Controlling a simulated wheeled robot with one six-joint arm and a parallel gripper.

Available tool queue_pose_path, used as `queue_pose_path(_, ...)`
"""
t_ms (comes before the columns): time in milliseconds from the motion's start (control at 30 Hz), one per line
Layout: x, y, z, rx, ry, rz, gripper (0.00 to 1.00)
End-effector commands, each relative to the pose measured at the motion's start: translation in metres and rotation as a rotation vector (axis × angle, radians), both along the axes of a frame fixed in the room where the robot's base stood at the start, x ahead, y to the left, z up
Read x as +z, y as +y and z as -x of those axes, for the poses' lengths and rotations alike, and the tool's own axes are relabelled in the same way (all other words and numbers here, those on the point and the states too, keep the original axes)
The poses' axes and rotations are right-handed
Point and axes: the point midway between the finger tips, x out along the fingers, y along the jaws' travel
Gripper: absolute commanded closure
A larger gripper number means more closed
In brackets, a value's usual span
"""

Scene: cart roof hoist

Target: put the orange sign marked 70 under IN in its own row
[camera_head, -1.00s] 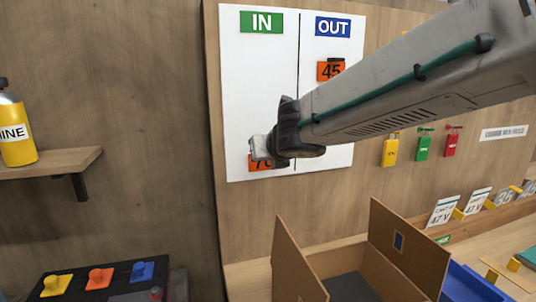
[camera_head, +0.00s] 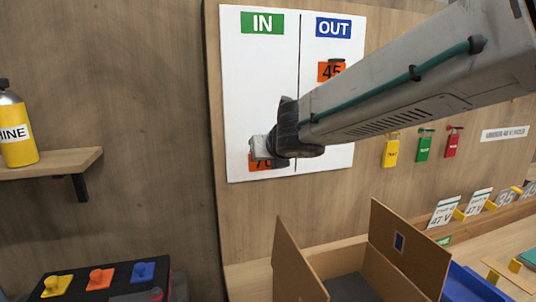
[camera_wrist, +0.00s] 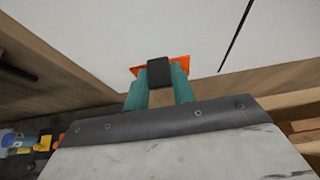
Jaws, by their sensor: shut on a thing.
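The orange sign marked 70 (camera_head: 257,163) is at the lower part of the IN column of the white board (camera_head: 260,80), partly hidden by my gripper. My gripper (camera_head: 262,150) is in front of it. In the wrist view my gripper's green fingers (camera_wrist: 157,92) are shut on a black block (camera_wrist: 160,72) at the sign, and the sign's orange edges (camera_wrist: 180,63) show beside them against the board. The green IN label (camera_head: 262,23) is at the top left. Another orange sign marked 45 (camera_head: 329,71) hangs under the blue OUT label (camera_head: 333,27), to the right of the dividing line.
Yellow, green and red tags (camera_head: 423,147) hang on the wooden wall at the right. An open cardboard box (camera_head: 295,262) stands below the board. A shelf (camera_head: 60,163) with a yellow bottle (camera_head: 16,130) is at the left. The upper IN column is bare.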

Motion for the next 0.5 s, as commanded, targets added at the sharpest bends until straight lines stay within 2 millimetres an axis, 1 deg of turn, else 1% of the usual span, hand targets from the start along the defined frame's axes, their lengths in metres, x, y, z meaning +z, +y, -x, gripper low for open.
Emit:
queue_pose_path(367, 0.0002, 0.0001, -0.0003, 0.000, 0.000, 0.000, 1.00)
queue_pose_path(400, 0.0002, 0.0001, -0.0003, 0.000, 0.000, 0.000, 0.64)
queue_pose_path(433, 0.0002, 0.0001, -0.0003, 0.000, 0.000, 0.000, 0.56)
queue_pose_path(467, 0.0001, 0.0001, -0.0003, 0.000, 0.000, 0.000, 0.50)
queue_pose_path(500, 0.0001, 0.0001, -0.0003, 0.000, 0.000, 0.000, 0.50)
